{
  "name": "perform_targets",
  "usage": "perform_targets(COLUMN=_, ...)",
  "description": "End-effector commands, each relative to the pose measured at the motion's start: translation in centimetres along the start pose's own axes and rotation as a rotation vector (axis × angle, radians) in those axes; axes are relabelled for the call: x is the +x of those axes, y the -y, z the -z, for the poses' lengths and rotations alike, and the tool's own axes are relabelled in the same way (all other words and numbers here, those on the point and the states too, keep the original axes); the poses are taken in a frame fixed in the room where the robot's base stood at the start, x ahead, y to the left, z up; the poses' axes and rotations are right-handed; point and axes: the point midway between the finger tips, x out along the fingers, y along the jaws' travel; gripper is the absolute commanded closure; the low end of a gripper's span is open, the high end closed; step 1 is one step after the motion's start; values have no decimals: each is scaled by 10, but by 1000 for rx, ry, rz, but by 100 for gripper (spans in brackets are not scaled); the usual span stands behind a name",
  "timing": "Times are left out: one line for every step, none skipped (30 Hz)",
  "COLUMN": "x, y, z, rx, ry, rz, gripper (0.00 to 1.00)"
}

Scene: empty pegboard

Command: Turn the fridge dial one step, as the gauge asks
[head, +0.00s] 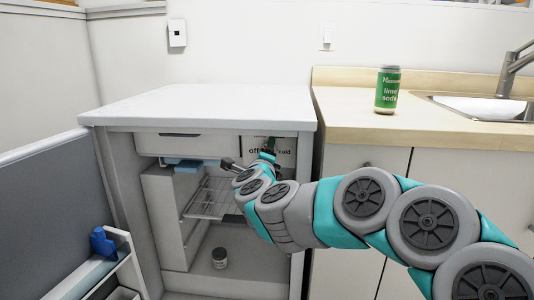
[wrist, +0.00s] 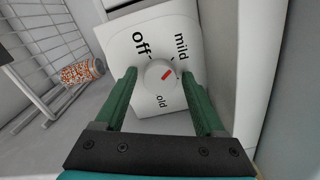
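In the head view my gripper (head: 268,149) is at the plate inside the open fridge (head: 215,94), hiding the knob. I cannot make out a gauge in either view.
The fridge door (head: 42,195) stands open at left, with a blue bottle (head: 103,243) in its shelf. A green soda can (head: 387,92) stands on the counter (head: 350,110) at right. The fridge top is clear.

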Motion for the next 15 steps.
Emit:
perform_targets(x=0, y=0, z=0, rx=0, ry=0, rz=0, gripper=22)
perform_targets(x=0, y=0, z=0, rx=0, ry=0, rz=0, gripper=19)
perform_targets(x=0, y=0, z=0, rx=0, ry=0, rz=0, gripper=19)
perform_targets(x=0, y=0, z=0, rx=1, ry=-1, rz=0, gripper=19)
perform_targets(x=0, y=0, z=0, rx=1, ry=-1, rz=0, gripper=19)
perform_targets(x=0, y=0, z=0, rx=1, ry=-1, rz=0, gripper=19)
perform_targets(x=0, y=0, z=0, rx=1, ry=-1, rz=0, gripper=19)
perform_targets(x=0, y=0, z=0, rx=1, ry=-1, rz=0, gripper=19)
perform_targets(x=0, y=0, z=0, rx=1, ry=-1, rz=0, gripper=19)
perform_targets(x=0, y=0, z=0, rx=1, ry=-1, rz=0, gripper=19)
perform_targets(x=-1, y=0, z=0, rx=1, ry=-1, rz=0, gripper=19)
perform_targets(x=-2, y=0, z=0, rx=1, ry=0, rz=0, gripper=19)
perform_targets(x=-4, y=0, z=0, rx=1, ry=0, rz=0, gripper=19)
perform_targets(x=-6, y=0, z=0, rx=2, ry=0, rz=0, gripper=19)
perform_targets(x=-8, y=0, z=0, rx=2, ry=0, rz=-1, gripper=19)
